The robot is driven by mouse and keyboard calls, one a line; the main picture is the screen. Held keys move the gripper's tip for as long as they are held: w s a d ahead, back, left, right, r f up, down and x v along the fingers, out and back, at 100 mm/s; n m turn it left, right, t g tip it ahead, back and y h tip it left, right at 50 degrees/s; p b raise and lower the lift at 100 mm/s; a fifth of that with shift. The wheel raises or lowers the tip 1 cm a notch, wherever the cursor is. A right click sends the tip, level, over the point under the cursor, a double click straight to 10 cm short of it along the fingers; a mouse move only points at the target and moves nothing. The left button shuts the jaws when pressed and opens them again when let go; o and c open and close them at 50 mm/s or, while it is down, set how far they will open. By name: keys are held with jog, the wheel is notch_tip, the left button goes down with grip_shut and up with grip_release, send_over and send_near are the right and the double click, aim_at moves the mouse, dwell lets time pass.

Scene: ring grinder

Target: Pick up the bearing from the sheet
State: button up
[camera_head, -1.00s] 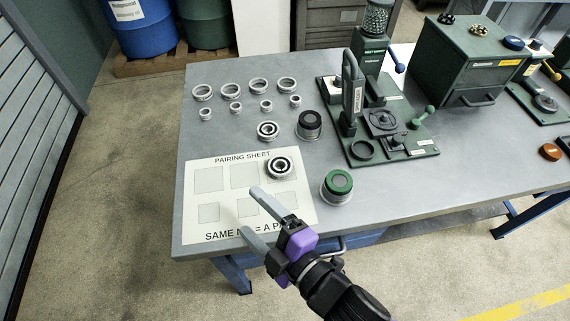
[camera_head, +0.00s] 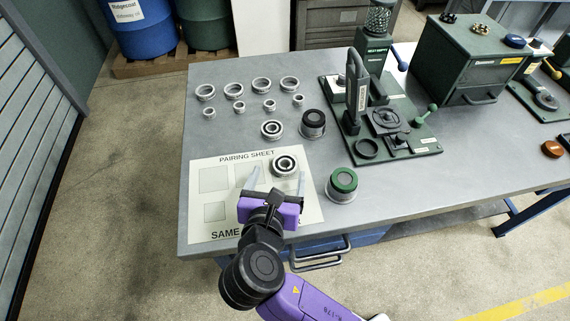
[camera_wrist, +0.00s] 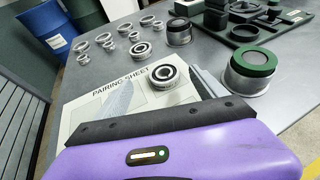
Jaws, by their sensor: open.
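The bearing (camera_head: 284,165), a steel ring with a dark race, lies on the upper right part of the white pairing sheet (camera_head: 208,228). It also shows in the wrist view (camera_wrist: 164,74), ahead of my gripper and roughly between its two fingers. My gripper (camera_head: 276,178) is open and empty over the sheet, with its pale fingers spread and pointing toward the bearing. The fingers look apart from the bearing; their height above the sheet is hard to tell. My purple gripper body hides the lower middle of the sheet.
A second bearing (camera_head: 271,129) lies just beyond the sheet. Several loose rings stand in two rows behind it. A dark-topped jar (camera_head: 313,124) and a green-topped jar (camera_head: 341,186) stand to the right. The green grinder base (camera_head: 400,150) is farther right. The table's left edge is clear.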

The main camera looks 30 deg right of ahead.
aim_at(286, 159)
jog(key=x, duration=0.4)
jog(key=f+x, duration=0.1)
jog(key=x, duration=0.2)
jog(key=shift+s+d, duration=0.15)
jog(key=shift+s, duration=0.15)
jog(key=c, duration=1.6)
jog(key=shift+c, duration=0.6)
jog(key=shift+r, duration=0.15)
